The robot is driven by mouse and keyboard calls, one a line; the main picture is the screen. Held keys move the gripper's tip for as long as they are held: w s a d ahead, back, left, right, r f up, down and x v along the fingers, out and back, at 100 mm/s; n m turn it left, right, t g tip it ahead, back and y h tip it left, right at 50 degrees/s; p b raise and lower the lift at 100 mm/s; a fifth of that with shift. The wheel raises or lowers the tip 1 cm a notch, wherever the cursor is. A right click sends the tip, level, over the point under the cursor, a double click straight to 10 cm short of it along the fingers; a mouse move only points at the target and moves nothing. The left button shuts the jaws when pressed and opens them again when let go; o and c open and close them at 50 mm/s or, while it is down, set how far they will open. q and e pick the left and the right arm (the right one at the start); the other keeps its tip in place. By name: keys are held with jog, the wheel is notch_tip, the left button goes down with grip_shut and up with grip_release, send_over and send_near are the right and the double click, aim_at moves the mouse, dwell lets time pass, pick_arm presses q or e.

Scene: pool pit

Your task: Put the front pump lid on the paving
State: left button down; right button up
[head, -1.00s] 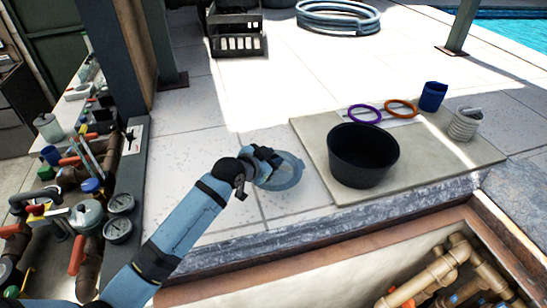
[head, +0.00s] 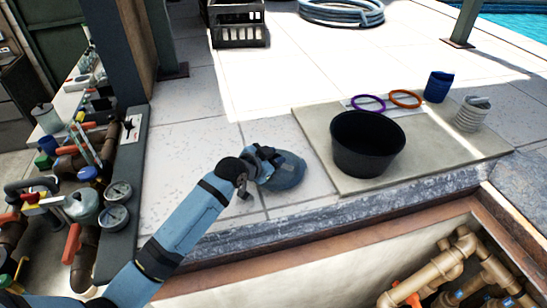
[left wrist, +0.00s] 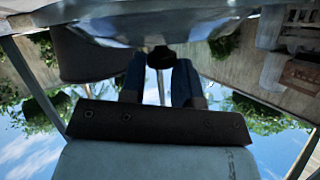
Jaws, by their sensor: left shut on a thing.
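The pump lid (head: 287,172) is a round bluish see-through disc, now looking dark, over the pale paving (head: 190,165) left of the mat. My left gripper (head: 266,160) is shut on it. In the left wrist view the lid (left wrist: 150,22) spans the top, and its small dark knob (left wrist: 161,57) sits at the two blue-black fingers (left wrist: 160,80). I cannot tell whether the lid touches the paving or hangs just above it. My right gripper is not in view.
A black tub (head: 366,148) stands on a beige mat (head: 325,130) to the right. Purple (head: 368,103) and orange (head: 405,98) rings, a blue cup (head: 438,86) and a white coil (head: 472,115) are behind it. The pit with pipes (head: 440,275) opens in front. Valves and gauges (head: 112,216) line the left.

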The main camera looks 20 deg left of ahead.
pick_arm(q)
jog(key=shift+f, duration=0.1)
jog(key=c, duration=0.8)
grip_release()
